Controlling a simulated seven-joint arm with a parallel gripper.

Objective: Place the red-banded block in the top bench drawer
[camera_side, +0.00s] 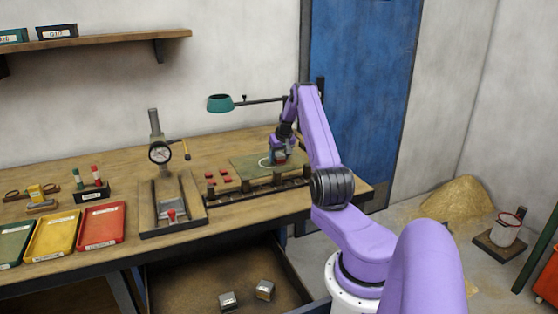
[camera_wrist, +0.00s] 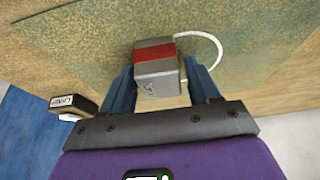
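The red-banded block (camera_wrist: 156,62) is grey metal with a red stripe across it, and sits between my blue fingers in the wrist view. My gripper (camera_wrist: 161,82) appears shut on it, with a finger against each side. In the side view my gripper (camera_side: 279,153) is low over the green mat (camera_side: 243,167), by a white ring. Whether the block touches the mat is unclear. The top bench drawer (camera_side: 195,274) is pulled open below the bench front. Two metal blocks, a left one (camera_side: 228,301) and a right one (camera_side: 264,290), lie inside it.
A dark rail with posts (camera_side: 262,187) runs along the mat's front. Small red pieces (camera_side: 220,178) lie left of it. A dial gauge stand (camera_side: 159,155) and coloured trays (camera_side: 101,226) stand further left. A teal lamp (camera_side: 220,103) overhangs the bench.

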